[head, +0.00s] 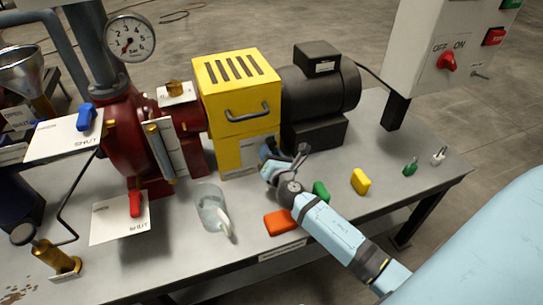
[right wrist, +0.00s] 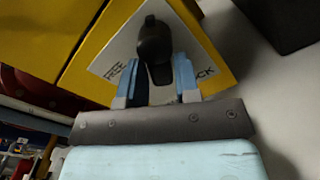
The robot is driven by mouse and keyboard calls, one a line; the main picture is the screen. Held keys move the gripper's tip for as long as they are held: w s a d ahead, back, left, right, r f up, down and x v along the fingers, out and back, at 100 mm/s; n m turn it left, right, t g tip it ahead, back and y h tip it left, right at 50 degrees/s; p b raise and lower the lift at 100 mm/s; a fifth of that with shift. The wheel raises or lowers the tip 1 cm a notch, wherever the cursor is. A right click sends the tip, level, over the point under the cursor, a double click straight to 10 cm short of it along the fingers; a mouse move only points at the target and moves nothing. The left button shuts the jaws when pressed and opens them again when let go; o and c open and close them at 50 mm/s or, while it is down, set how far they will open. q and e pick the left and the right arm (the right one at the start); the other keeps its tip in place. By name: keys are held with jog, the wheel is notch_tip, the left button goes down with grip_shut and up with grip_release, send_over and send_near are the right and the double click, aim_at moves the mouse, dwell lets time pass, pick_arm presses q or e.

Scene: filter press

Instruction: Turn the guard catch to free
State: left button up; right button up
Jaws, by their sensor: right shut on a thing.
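The yellow guard (head: 236,100) stands between the red pump and the dark motor, with a grey handle on its front. In the right wrist view the black guard catch (right wrist: 153,38) sits on a pale plate (right wrist: 118,50) on the yellow guard. The plate reads FREE at left and a partly covered word ending in "CK" at right. My right gripper (right wrist: 157,78) is shut on the catch, a blue finger on each side of its grip. The catch stands roughly upright between the two words in that view. In the head view my right gripper (head: 279,160) hides the catch.
On the bench lie an orange block (head: 280,222), a green one (head: 321,191), a yellow one (head: 361,181) and a clear jug (head: 212,208). A switch box (head: 445,50) stands at back right. Red (head: 135,204) and blue (head: 86,118) valve handles are at left.

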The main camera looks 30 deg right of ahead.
jog(key=shift+a+m, duration=0.2)
jog(key=shift+m, duration=0.7)
jog(key=m, duration=0.2)
jog(key=m+b, duration=0.1)
jog(key=shift+w+a+r+m, duration=0.1)
jog(key=shift+a+r+m, duration=0.15)
jog(key=shift+r+m, duration=0.15)
jog(key=m, duration=0.4)
jog(key=shift+a+r, duration=0.1)
jog(key=shift+r, duration=0.3)
pick_arm(q)
jog(key=shift+w+d+r+t+h, duration=0.15)
jog(key=shift+w+d+r+t, duration=0.15)
jog(key=shift+r, duration=0.2)
jog(key=shift+w+d+r+t+h, duration=0.15)
jog(key=shift+w+d+r+t, duration=0.1)
jog(key=shift+r, duration=0.2)
pick_arm(e)
jog(key=shift+r+m, duration=0.15)
jog(key=shift+m, duration=0.75)
pick_arm(q)
jog(key=shift+s+a+f, duration=0.15)
jog(key=shift+f, duration=0.1)
pick_arm(e)
jog(key=o, duration=0.8)
pick_arm(q)
jog(key=shift+r, duration=0.1)
